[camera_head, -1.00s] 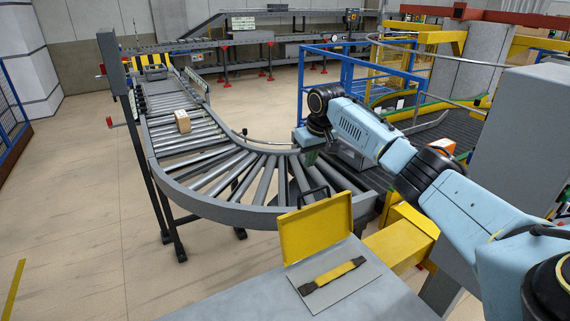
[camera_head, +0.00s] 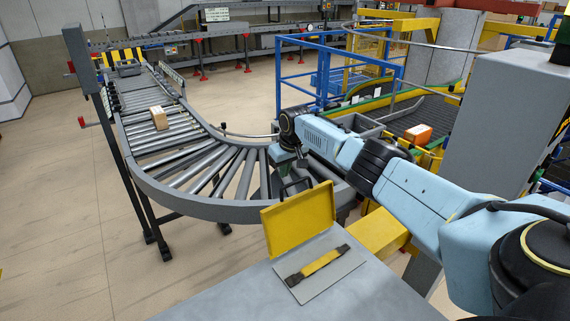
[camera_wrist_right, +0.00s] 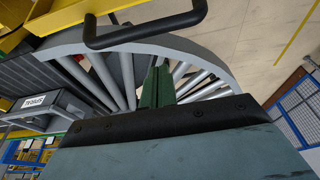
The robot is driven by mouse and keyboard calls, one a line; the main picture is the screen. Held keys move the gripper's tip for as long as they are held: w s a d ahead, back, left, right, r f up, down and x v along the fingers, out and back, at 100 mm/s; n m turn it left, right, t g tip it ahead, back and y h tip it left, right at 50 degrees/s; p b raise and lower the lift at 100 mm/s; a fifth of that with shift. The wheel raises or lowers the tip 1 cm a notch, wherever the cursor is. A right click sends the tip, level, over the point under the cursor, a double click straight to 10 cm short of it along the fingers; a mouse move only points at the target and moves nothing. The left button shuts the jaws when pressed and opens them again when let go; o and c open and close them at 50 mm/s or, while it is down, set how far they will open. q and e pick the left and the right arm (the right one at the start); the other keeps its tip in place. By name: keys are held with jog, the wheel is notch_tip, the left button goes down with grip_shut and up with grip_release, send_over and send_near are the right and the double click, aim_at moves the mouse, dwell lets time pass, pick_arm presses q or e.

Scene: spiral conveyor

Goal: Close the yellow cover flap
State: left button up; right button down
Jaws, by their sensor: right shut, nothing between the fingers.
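The yellow cover flap (camera_head: 299,221) stands open and raised at the back edge of a grey plate (camera_head: 335,275). Its black handle (camera_head: 297,187) sticks up from the top edge. A yellow bar with black ends (camera_head: 320,263) lies on the plate. My right gripper (camera_head: 282,165) is beyond the flap, just behind and above the handle; its fingertips are partly hard to make out. In the right wrist view, the green fingers (camera_wrist_right: 157,88) are shut and empty, close to the handle (camera_wrist_right: 145,32), with no clear contact. The flap's yellow edge (camera_wrist_right: 70,14) is at upper left. My left gripper is not visible.
A curved roller conveyor (camera_head: 205,182) lies behind the flap, with a cardboard box (camera_head: 159,118) on it. A grey cabinet (camera_head: 510,125) stands at the right, and blue railings (camera_head: 310,75) are behind. The floor at the left is clear.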

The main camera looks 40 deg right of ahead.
jog(key=s+p, duration=0.1)
jog(key=s, duration=0.1)
jog(key=s+p, duration=0.1)
jog(key=shift+s+a+r, duration=0.2)
jog(key=shift+s, duration=0.15)
jog(key=shift+w, duration=0.1)
dwell(0.3)
